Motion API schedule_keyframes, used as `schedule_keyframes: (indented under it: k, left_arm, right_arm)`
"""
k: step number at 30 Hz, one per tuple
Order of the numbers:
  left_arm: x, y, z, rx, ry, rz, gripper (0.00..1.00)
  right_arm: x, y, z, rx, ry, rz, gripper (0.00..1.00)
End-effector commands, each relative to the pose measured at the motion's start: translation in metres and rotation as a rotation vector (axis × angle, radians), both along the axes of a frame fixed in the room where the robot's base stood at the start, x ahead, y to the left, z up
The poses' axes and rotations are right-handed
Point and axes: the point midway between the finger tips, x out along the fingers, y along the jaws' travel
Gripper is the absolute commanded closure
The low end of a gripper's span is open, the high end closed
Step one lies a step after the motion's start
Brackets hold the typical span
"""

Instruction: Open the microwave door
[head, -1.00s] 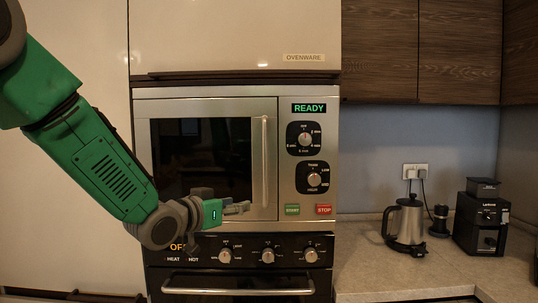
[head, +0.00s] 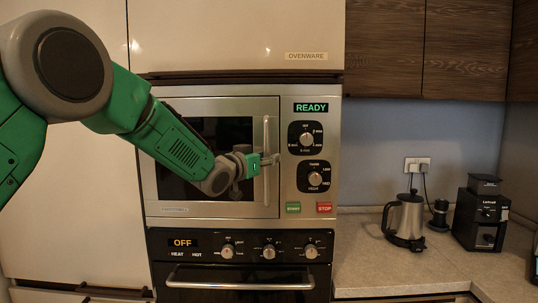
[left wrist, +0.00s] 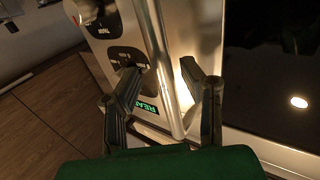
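The microwave (head: 240,212) is built into the cabinet, and its dark-windowed door (head: 205,210) looks shut. A vertical metal bar handle (head: 266,135) runs along the door's right side. My left gripper (head: 270,160) is at the middle of this handle in the head view. In the left wrist view the handle (left wrist: 158,55) passes between the two dark fingers of the gripper (left wrist: 168,95). The fingers are spread, with gaps visible between them and the bar. The right gripper is not in view.
The control panel (head: 316,150) with knobs and START and STOP buttons is just right of the handle. An oven (head: 240,260) sits below. A kettle (head: 405,220) and a coffee grinder (head: 483,215) stand on the counter (head: 380,265) at the right.

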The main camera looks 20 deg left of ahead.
Motion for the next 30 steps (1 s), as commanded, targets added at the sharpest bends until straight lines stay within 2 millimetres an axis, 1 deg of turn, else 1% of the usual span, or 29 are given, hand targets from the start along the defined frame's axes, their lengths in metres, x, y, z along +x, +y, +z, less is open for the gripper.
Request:
schedule_keyframes:
  k: [1, 4, 13, 14, 15, 16, 25, 30]
  left_arm:
    - [0.004, -0.002, 0.000, 0.000, 0.000, -0.001, 0.64]
    - [0.009, -0.002, 0.000, -0.001, 0.000, 0.000, 0.64]
    - [0.010, -0.003, -0.001, 0.000, 0.001, 0.000, 0.64]
    - [0.010, -0.003, -0.001, 0.000, 0.001, 0.000, 0.75]
    - [0.010, -0.003, -0.001, 0.000, 0.001, 0.000, 0.89]
    - [0.010, -0.003, -0.001, 0.000, 0.001, 0.000, 0.99]
    - [0.009, -0.003, 0.000, -0.001, 0.000, -0.004, 1.00]
    - [0.000, -0.005, 0.000, -0.001, 0.000, -0.041, 1.00]
  right_arm:
    - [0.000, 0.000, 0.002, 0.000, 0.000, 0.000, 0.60]
    - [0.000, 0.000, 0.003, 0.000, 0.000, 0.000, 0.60]
    - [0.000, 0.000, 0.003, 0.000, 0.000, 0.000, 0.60]
    - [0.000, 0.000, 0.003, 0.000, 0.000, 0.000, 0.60]
    - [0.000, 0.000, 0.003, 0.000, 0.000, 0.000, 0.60]
    - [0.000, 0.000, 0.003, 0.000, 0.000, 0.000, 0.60]
    - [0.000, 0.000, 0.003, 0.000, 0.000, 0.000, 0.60]
    - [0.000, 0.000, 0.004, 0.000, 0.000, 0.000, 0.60]
